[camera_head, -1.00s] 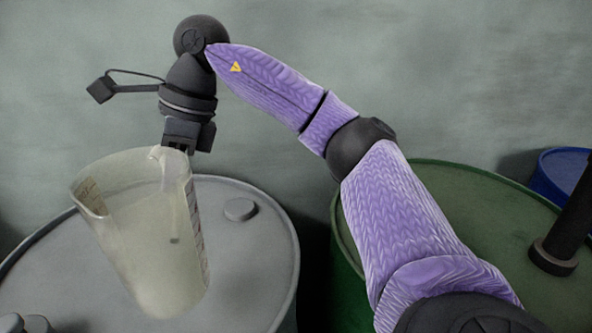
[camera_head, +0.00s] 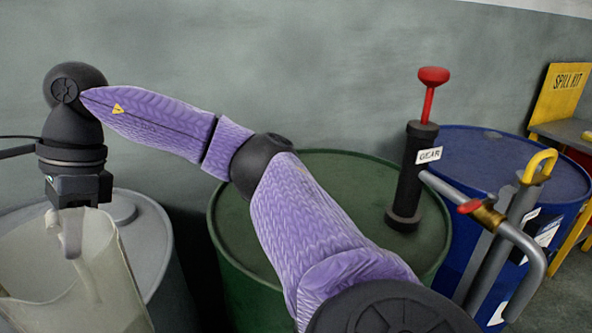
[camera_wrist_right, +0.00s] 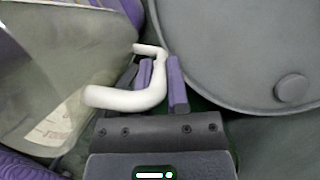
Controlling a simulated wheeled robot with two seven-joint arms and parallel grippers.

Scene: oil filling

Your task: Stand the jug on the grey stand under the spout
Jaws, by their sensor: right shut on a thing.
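A translucent pale jug (camera_head: 75,270) hangs at the lower left of the head view, its base cut off by the frame. My right gripper (camera_head: 72,208) is shut on the jug's handle. In the right wrist view, the white handle (camera_wrist_right: 130,98) runs past the purple fingers of the right gripper (camera_wrist_right: 163,85), with the jug body (camera_wrist_right: 50,70) at left. A metal pipe with a red-handled valve ends in a bent-down spout (camera_head: 528,285) at the right of the head view. The grey stand cannot be made out. My left gripper is not in view.
A green drum (camera_head: 235,215) carries a black pump (camera_head: 407,185) labelled GEAR with a red knob. A blue drum (camera_head: 500,150) stands behind the pipe. A grey drum (camera_head: 160,240) is beside the jug. A yellow spill kit (camera_head: 562,90) is at far right.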

